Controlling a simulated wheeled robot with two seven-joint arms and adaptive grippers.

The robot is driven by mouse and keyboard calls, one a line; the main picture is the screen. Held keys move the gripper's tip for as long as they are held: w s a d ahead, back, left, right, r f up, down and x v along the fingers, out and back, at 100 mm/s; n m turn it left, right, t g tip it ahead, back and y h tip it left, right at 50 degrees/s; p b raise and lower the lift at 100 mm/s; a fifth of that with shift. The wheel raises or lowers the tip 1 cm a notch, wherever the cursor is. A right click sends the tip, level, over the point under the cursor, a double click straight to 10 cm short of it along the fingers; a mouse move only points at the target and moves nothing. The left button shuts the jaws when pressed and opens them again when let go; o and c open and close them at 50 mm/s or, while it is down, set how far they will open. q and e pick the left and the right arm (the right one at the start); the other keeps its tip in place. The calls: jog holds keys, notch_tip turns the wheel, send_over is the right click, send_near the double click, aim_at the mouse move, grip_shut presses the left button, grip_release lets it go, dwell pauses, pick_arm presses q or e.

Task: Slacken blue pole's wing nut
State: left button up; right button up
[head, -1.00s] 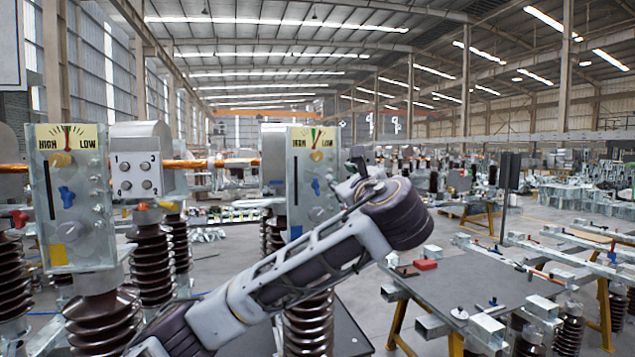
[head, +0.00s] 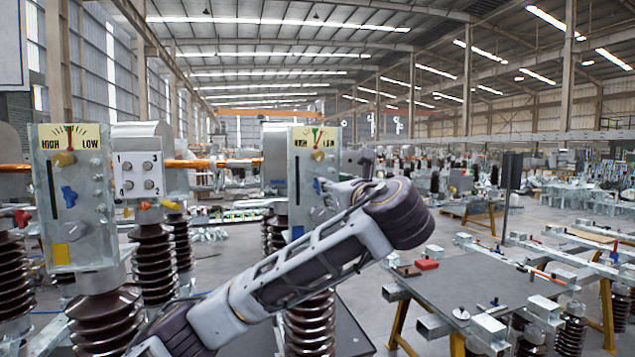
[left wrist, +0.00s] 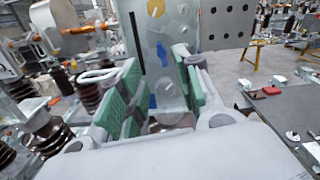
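The pole with the blue patch (head: 297,232) is a pale metal box (head: 303,165) right of centre in the head view, with a gauge on top. Its blue wing nut (head: 317,186) shows just left of my left wrist. In the left wrist view this wing nut (left wrist: 162,53) sits on the box face below a yellow knob (left wrist: 155,8). My left gripper (left wrist: 158,65) is open, its green-padded fingers apart on either side of the wing nut in that view. Whether they touch it I cannot tell. In the head view my wrist hides most of the gripper. My right gripper is out of view.
A similar pole box (head: 75,195) with a yellow patch and its own blue wing nut stands at the left. Ribbed brown insulators (head: 105,315) carry the boxes. A grey worktable (head: 470,285) with metal beams stands at the right. Open floor lies behind.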

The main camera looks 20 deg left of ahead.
aim_at(317, 185)
pick_arm(q)
jog(key=p+x, duration=0.4)
jog(key=x, duration=0.9)
jog(key=shift+w+a, duration=0.2)
jog(key=shift+c, duration=0.3)
grip_shut()
